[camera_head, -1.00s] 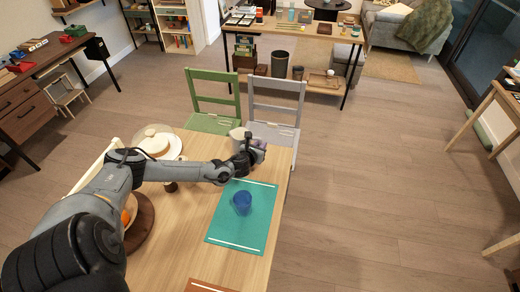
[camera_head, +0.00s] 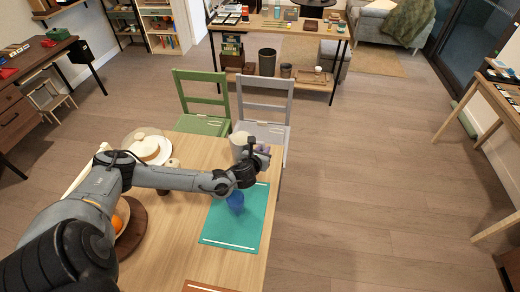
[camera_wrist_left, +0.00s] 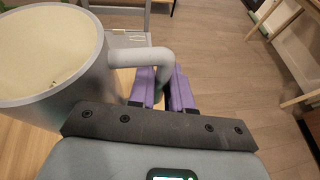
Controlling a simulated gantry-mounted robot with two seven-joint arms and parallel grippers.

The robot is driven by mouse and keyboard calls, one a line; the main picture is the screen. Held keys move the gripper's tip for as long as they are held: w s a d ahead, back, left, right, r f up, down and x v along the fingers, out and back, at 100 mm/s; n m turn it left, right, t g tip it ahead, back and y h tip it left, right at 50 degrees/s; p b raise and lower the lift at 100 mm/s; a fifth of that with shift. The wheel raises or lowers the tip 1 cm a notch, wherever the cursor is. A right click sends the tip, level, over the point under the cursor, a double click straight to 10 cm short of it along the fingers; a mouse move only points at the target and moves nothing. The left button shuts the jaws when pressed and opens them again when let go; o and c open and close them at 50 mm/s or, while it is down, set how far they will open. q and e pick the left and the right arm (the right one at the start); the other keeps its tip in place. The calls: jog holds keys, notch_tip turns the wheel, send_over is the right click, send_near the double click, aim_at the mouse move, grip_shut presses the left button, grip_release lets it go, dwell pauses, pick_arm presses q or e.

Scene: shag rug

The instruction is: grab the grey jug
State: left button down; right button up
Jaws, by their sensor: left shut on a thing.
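The grey jug (camera_head: 238,139) stands at the far right part of the wooden table, partly hidden behind my left gripper (camera_head: 262,158). In the left wrist view the jug (camera_wrist_left: 85,92) fills the left side, with its open rim and pale inside showing. Its handle reaches right and down between the purple fingers of the left gripper (camera_wrist_left: 163,88), which is shut on the handle. I cannot tell whether the jug's base touches the table. My right gripper is not in view.
A blue cup (camera_head: 236,202) is on the teal mat (camera_head: 252,230), just below my left arm. Green (camera_head: 205,123) and grey (camera_head: 268,130) chairs stand behind the table.

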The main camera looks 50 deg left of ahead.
pick_arm(q)
jog(key=shift+d+r, duration=0.75)
jog(key=shift+d, duration=0.35)
jog(key=shift+d+r, duration=0.1)
jog(key=shift+d, duration=0.05)
